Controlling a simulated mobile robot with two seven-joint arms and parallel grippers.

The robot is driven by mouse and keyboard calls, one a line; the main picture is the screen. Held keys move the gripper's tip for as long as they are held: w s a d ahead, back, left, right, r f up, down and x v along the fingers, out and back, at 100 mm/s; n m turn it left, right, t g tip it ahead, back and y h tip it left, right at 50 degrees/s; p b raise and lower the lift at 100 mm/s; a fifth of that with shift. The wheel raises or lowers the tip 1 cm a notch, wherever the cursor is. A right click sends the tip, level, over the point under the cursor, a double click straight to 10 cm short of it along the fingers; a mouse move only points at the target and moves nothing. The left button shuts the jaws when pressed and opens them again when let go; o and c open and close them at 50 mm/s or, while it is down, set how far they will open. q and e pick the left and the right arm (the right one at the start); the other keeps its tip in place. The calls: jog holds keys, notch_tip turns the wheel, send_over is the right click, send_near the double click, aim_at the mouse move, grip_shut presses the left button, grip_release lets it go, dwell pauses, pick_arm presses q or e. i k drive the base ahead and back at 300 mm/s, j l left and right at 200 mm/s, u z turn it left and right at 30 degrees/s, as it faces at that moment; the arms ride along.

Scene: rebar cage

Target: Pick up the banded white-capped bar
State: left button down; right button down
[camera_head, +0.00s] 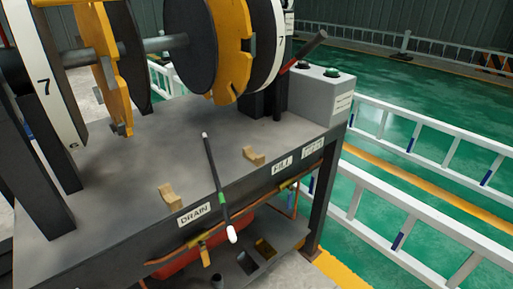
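The banded bar (214,174) is a thin dark rod with a white cap at each end and a green band (221,198) toward its lower end. Its far end shows against the grey tabletop, and its near capped end (232,234) shows past the front edge, beside the DRAIN label. I cannot tell what supports it. Neither of my grippers is in view, and nothing is seen holding the bar.
Two small wooden blocks (171,196) (254,156) sit on the grey bench (150,160), one on each side of the bar. Numbered wheels (205,45) on a shaft stand behind. A grey control box (318,95) and a lever (305,52) are at right. White railings (430,125) lie beyond.

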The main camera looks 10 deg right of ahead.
aim_at(230, 230)
jog(key=i+l+z, duration=0.1)
jog(key=i+l, duration=0.8)
jog(key=l, duration=0.1)
